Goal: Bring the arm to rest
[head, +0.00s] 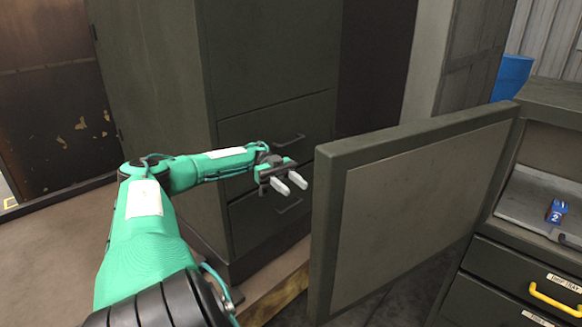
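My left arm (146,215) is green with white patches and comes in from the lower left. It reaches toward the middle of the head view. My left gripper (291,183) is at its end, with two pale fingers set apart and nothing between them. It is in front of the dark cabinet's drawers and just left of the open door's edge. My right arm and gripper do not show.
An open grey-green door (420,205) stands just right of the gripper. A tall dark cabinet (270,60) with drawers is behind. At right, a cabinet with a yellow-handled drawer (520,270) holds a small blue object (557,211) marked 2 on its shelf.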

